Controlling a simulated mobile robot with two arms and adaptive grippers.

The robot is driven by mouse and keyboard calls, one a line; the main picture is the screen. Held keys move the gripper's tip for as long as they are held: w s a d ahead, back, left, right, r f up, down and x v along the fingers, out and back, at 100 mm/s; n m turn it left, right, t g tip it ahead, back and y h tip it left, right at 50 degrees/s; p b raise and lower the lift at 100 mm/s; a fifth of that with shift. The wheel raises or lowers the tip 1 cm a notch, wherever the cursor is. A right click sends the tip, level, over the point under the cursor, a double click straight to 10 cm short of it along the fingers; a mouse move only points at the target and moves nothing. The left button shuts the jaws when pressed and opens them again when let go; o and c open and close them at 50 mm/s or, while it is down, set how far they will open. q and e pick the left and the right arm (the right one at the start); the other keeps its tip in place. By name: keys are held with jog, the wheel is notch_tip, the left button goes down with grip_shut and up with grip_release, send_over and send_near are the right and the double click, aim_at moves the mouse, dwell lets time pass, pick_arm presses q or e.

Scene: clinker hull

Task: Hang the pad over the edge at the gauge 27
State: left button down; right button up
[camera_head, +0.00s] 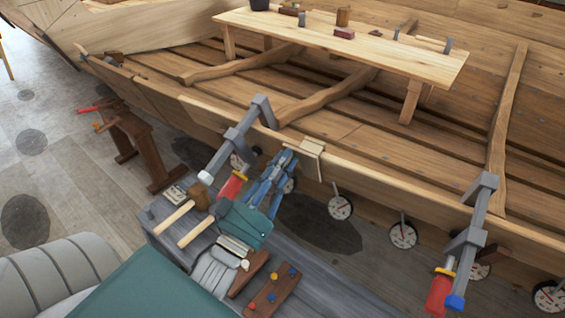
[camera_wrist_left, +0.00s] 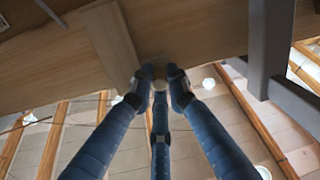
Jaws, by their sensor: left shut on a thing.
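A pale pad (camera_head: 311,149) lies over the hull's top edge (camera_head: 360,172), right of the near clamp, with a flap hanging outside. In the left wrist view a pale flat piece (camera_wrist_left: 112,45), apparently the pad, lies against the planking. My left gripper (camera_head: 287,158), with blue fingers, is beside the pad's left side; its fingertips (camera_wrist_left: 160,82) are closed together there. The exact contact is hidden. Round dial gauges hang along the hull, one (camera_head: 340,207) below and right of the pad; their numbers are too small to read. My right gripper is out of view.
A grey clamp (camera_head: 238,138) grips the edge close left of my gripper; another clamp (camera_head: 474,235) stands farther right. A grey bench (camera_head: 330,292) below holds mallets, a teal bag and a peg block. The edge between pad and right clamp is clear.

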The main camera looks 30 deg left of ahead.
pick_arm(q)
jog(key=shift+w+f, duration=0.1)
jog(key=shift+f, duration=0.2)
jog(key=c, duration=1.6)
grip_release()
jog(key=v, duration=1.2)
